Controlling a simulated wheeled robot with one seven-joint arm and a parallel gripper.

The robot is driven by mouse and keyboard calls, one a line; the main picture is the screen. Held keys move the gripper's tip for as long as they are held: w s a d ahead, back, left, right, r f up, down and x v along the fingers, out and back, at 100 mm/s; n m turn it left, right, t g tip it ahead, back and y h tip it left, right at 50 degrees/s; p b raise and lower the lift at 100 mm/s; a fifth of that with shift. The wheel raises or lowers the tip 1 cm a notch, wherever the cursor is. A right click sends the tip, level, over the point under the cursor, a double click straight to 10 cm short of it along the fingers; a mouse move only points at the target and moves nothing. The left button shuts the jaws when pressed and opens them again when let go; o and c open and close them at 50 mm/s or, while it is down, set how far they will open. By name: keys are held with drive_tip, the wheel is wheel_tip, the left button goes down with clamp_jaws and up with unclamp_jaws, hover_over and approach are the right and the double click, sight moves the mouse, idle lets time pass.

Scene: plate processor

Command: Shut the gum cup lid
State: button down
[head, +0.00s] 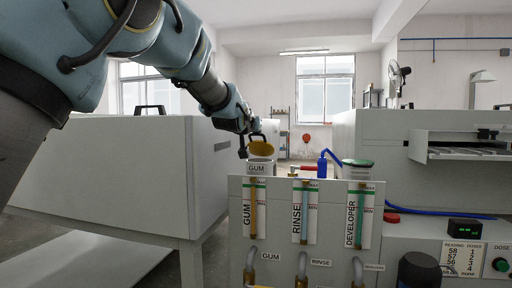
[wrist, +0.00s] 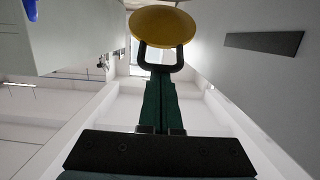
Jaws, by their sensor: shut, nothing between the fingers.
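The gum cup (head: 260,168), a pale box with a GUM label, stands on top of the panel in the head view. Its yellow round lid (head: 262,148) is raised and tilted above the cup, its yellow face towards me. My gripper (head: 244,150) is beside the lid on its left, partly hidden by it. In the wrist view the lid (wrist: 162,25) and its dark loop handle (wrist: 145,56) are straight ahead of my gripper (wrist: 160,77). The green fingers are shut together and empty, their tips at the handle. I cannot tell whether they touch it.
A large grey cabinet (head: 150,170) stands left. The panel (head: 276,222) carries gum, rinse and developer gauges.

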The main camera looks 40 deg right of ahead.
drive_tip(key=f+h+b, duration=0.1)
drive_tip(key=f+b, duration=0.1)
drive_tip(key=b, duration=0.2)
drive_tip(key=s+a+f+t+h+b, duration=0.1)
drive_tip(key=f+b, duration=0.1)
drive_tip(key=b, duration=0.3)
drive_tip(key=a+f+t+h+b, duration=0.1)
drive_tip(key=b, duration=0.4)
drive_tip(key=shift+s+a+f, duration=0.2)
drive_tip(key=shift+f, duration=0.2)
drive_tip(key=shift+s+a+f+t+h+b, duration=0.1)
drive_tip(key=shift+a+f+t+h+b, duration=0.2)
drive_tip(key=shift+f+b, duration=0.7)
drive_tip(key=shift+s+f+t+h+b, duration=0.1)
drive_tip(key=shift+f+h+b, duration=0.25)
drive_tip(key=shift+b, duration=1.4)
drive_tip(key=shift+s+a+f+t+h+b, duration=0.15)
drive_tip(key=shift+f+h+b, duration=0.35)
drive_tip(key=shift+b, duration=0.85)
drive_tip(key=shift+f, duration=0.2)
drive_tip(key=shift+r, duration=0.1)
drive_tip(key=r+p, duration=0.2)
drive_tip(key=r, duration=0.1)
drive_tip(key=r+p, duration=0.1)
drive_tip(key=shift+w+d+r, duration=0.15)
drive_tip(key=shift+w+d, duration=0.1)
drive_tip(key=shift+d, duration=0.05)
drive_tip(key=f+p+v, duration=0.1)
drive_tip(key=v, duration=0.9)
drive_tip(key=shift+d, duration=0.2)
